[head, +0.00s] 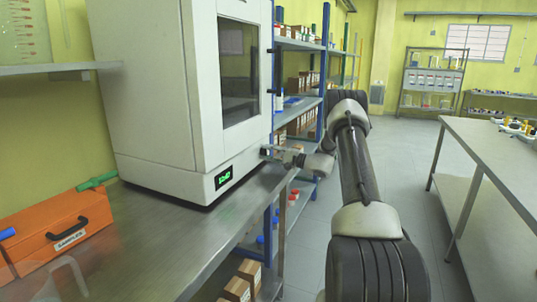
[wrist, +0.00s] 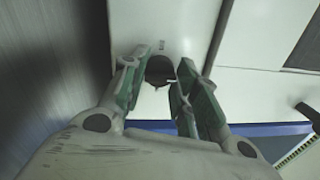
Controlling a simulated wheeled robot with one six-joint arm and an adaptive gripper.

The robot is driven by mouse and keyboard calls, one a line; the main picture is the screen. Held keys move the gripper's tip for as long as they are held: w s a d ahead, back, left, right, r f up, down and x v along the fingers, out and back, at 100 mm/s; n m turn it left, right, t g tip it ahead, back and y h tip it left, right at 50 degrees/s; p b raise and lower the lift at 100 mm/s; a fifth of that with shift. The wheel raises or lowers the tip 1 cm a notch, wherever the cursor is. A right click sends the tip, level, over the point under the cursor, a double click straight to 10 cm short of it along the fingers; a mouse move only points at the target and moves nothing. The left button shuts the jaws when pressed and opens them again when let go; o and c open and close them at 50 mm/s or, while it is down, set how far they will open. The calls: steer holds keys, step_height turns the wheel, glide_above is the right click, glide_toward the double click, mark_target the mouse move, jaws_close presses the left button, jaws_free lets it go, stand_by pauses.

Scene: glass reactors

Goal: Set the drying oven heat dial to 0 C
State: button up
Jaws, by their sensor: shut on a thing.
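The drying oven (head: 150,100) is a tall white cabinet with a dark window door, standing on the metal bench. A green-lit display (head: 224,177) is on its lower front; its reading is too small to be sure of. My gripper (head: 268,151) reaches the oven's lower front, right of the display. In the wrist view, the dark round heat dial (wrist: 159,70) sits on the white panel between the green-padded fingers of my gripper (wrist: 162,78), which are shut on it. A small light mark shows on the dial. In the head view my gripper hides the dial.
An orange sample case (head: 60,235) lies on the metal bench (head: 150,250) at left. Blue-framed shelves (head: 300,100) with boxes and bottles stand behind the oven, close to my arm. A second bench (head: 490,150) is at right, with open floor between.

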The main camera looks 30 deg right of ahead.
steer(key=shift+f, duration=0.2)
steer(key=o, duration=1)
steer(key=shift+r, duration=0.1)
steer(key=shift+d, duration=0.1)
steer(key=v, duration=1.2)
